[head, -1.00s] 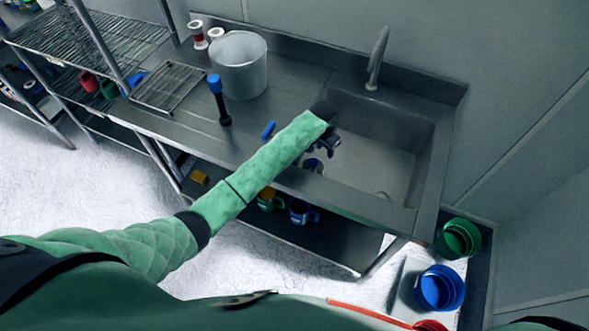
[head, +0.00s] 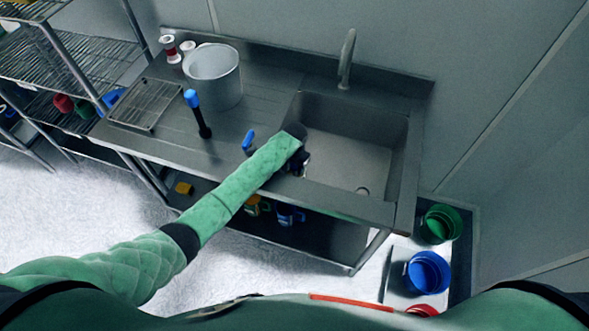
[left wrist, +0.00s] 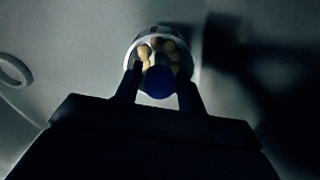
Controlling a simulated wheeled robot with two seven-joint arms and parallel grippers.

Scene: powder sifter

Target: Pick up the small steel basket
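My left gripper (head: 303,163) is low at the left front corner of the sink (head: 365,150). The green sleeve of my left arm hides most of it in the head view. In the left wrist view, a small round pale-rimmed container, apparently the steel basket (left wrist: 133,52), holds several yellowish pieces. A dark blue round knob (left wrist: 160,82) shows in front of it, between my two fingers. The fingers stand apart, with narrow gaps beside the knob, and I see no grip. The basket is hidden or unclear in the head view. My right gripper is out of view.
A large grey pot (head: 213,78), a wire rack (head: 143,104) and a blue-topped black tool (head: 198,115) stand on the counter left of the sink. The faucet (head: 346,60) rises behind it. Green (head: 440,224) and blue (head: 428,272) bins stand at the right.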

